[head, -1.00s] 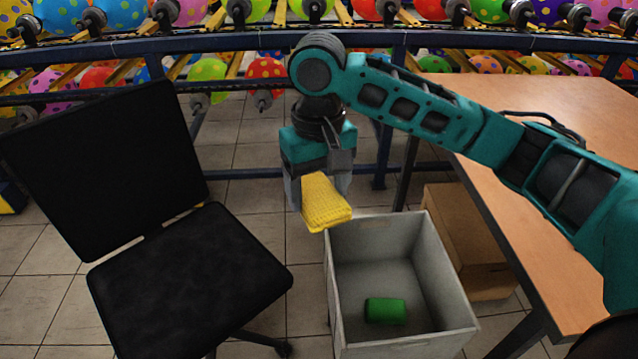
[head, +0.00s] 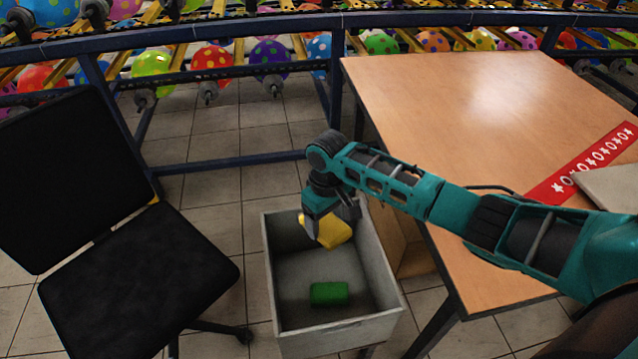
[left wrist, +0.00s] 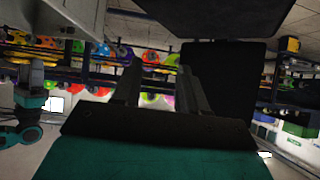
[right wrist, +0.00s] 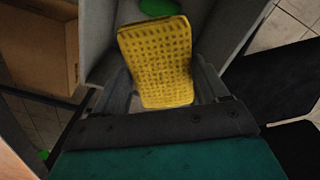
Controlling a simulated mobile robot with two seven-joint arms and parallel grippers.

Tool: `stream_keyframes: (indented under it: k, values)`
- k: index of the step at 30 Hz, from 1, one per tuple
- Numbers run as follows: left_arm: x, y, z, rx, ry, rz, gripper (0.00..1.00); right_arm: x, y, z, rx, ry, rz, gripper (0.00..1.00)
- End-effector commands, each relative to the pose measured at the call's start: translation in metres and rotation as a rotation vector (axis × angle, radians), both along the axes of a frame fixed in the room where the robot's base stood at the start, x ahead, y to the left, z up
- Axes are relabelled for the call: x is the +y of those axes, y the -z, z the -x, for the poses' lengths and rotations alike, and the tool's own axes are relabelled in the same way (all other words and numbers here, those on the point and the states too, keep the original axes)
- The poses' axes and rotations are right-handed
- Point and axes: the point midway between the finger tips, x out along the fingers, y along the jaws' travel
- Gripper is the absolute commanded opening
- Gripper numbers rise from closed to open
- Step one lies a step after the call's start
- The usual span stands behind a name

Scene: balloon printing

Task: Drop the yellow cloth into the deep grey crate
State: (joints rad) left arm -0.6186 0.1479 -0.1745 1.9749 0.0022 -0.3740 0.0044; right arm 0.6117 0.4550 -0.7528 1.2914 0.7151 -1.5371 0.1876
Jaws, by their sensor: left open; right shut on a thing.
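The yellow cloth (head: 334,231) is a folded, textured block held in my right gripper (head: 327,222). In the head view it appears over the back part of the deep grey crate (head: 390,292). The right wrist view shows the cloth (right wrist: 158,60) between the fingers of my right gripper (right wrist: 168,92), with the crate's grey wall (right wrist: 98,35) behind it. A green object (head: 329,293) lies on the crate floor. My left gripper (left wrist: 158,88) shows in the left wrist view with its fingers apart and nothing between them. It is not in the head view.
A black office chair (head: 150,270) stands left of the crate. A wooden table (head: 450,110) stands to the right, with a red patterned strip (head: 590,165) on it. A cardboard box (head: 415,262) sits between crate and table. A blue rail (head: 240,160) and balloons are behind.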

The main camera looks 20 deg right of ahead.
Motion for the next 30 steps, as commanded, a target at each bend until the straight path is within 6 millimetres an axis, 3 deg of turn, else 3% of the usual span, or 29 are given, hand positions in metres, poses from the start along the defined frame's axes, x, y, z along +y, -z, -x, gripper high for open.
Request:
stream_keyframes:
  k: [5, 11, 18, 30]
  values:
    - [0.002, -0.002, 0.001, -0.004, -0.005, -0.003, 0.43, -0.009, 0.026, 0.010, 0.000, -0.048, -0.001, 0.44]
    - [0.000, 0.017, 0.002, 0.010, -0.005, 0.004, 0.43, -0.010, 0.046, 0.010, -0.003, -0.058, 0.000, 0.44]
    - [-0.015, 0.027, -0.005, 0.006, 0.015, 0.034, 0.43, -0.010, 0.073, 0.010, -0.003, -0.057, -0.001, 0.44]
    - [-0.024, 0.028, -0.014, -0.013, 0.035, 0.046, 0.43, -0.010, 0.088, 0.010, -0.003, -0.056, 0.000, 0.44]
